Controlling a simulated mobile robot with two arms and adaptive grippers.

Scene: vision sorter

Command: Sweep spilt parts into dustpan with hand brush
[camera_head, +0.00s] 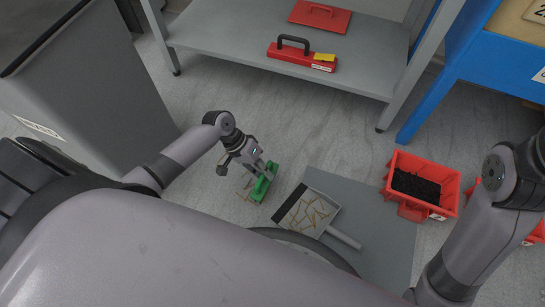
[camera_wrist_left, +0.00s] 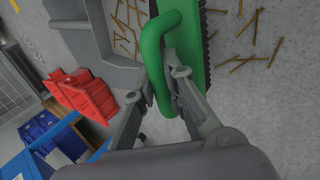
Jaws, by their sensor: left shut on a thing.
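The green hand brush (camera_head: 263,188) is just above or on the floor, left of the dustpan. My left gripper (camera_head: 266,170) is shut on its looped handle; the left wrist view shows the fingers at the handle (camera_wrist_left: 153,60) and dark bristles along the right of the brush. The grey dustpan (camera_head: 328,203) lies to the right with several thin brown parts (camera_head: 308,214) in it; its handle points to the lower right. More brown spilt parts (camera_wrist_left: 252,28) lie on the floor on the brush's other side. Part of my right arm shows, but its gripper does not.
A grey mat (camera_head: 378,225) lies under and beside the dustpan. Red bins (camera_head: 447,172) stand at the right, one with dark contents. A grey shelf (camera_head: 235,45) holds a red toolbox (camera_head: 300,57). A grey cabinet (camera_head: 100,90) stands left. Floor before the shelf is clear.

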